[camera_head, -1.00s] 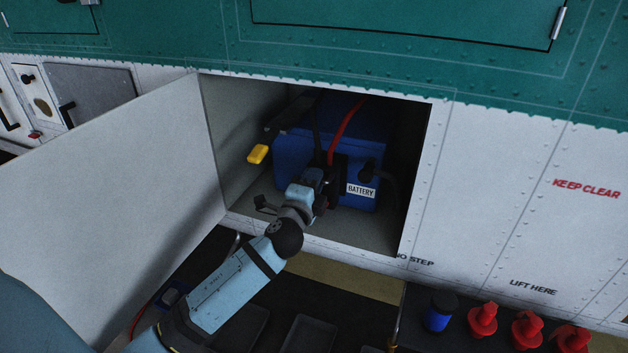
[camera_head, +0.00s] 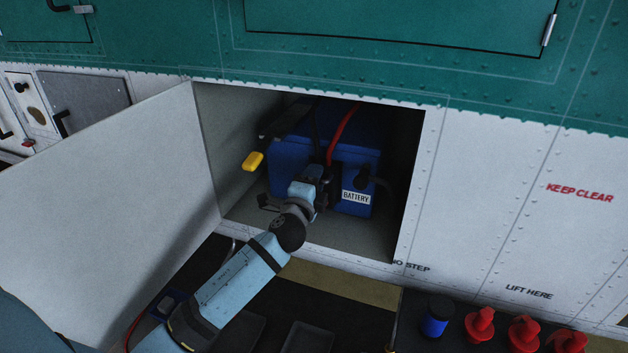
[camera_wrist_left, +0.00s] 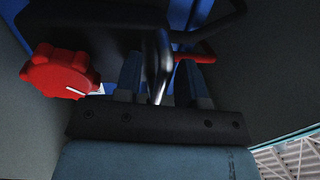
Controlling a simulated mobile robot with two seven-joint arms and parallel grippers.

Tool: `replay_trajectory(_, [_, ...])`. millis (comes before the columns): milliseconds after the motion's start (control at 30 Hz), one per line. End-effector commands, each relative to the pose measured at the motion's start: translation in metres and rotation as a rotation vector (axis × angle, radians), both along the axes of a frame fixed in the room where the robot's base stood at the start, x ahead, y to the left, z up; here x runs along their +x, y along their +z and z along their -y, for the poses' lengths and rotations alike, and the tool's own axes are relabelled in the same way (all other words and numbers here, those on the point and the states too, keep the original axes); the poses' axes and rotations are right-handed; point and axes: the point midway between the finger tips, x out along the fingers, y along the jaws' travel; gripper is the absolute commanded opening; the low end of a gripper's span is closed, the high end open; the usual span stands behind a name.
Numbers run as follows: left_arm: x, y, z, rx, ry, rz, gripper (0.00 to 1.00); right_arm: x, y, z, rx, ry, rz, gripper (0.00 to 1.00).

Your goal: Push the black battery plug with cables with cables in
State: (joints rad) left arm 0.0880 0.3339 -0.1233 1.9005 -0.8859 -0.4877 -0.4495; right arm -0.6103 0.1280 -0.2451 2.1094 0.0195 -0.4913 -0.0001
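The blue battery (camera_head: 288,155) sits in the open compartment, with a white BATTERY label on its front. The black plug (camera_head: 330,172) with its cables is at the battery's front face, partly hidden by my gripper. I cannot tell how deep it sits. My left gripper (camera_head: 322,185) is at the plug, low in front of the battery. In the left wrist view, a black tubular part (camera_wrist_left: 157,50) passes between my left gripper's two fingers (camera_wrist_left: 160,85). It nearly fills the gap, but whether both fingers touch it is unclear. My right gripper is not in view.
The white compartment door (camera_head: 110,200) stands open on the left. A yellow handle (camera_head: 253,161) is inside the compartment's left side. A red cable (camera_head: 343,130) runs above the plug. A red knob (camera_wrist_left: 60,73) is close by in the left wrist view. Red items (camera_head: 480,325) stand below right.

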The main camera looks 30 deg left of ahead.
Motion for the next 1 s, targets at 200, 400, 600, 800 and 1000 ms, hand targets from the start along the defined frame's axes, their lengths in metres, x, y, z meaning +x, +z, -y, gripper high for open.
replay_trajectory(200, [-0.001, -0.001, 0.001, -0.001, 0.000, -0.001, 0.37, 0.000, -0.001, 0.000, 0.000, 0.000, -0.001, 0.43])
replay_trajectory(400, [-0.021, -0.006, 0.006, -0.002, -0.002, -0.003, 0.37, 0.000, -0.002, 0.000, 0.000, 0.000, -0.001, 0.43])
replay_trajectory(600, [-0.064, -0.014, 0.016, -0.004, 0.000, -0.003, 0.37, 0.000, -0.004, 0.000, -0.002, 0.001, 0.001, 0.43])
replay_trajectory(800, [-0.105, -0.021, 0.026, -0.003, 0.000, -0.003, 0.37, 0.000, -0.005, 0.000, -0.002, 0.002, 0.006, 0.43])
replay_trajectory(1000, [-0.127, -0.024, 0.031, -0.001, 0.000, -0.002, 0.37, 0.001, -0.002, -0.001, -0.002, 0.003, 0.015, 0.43])
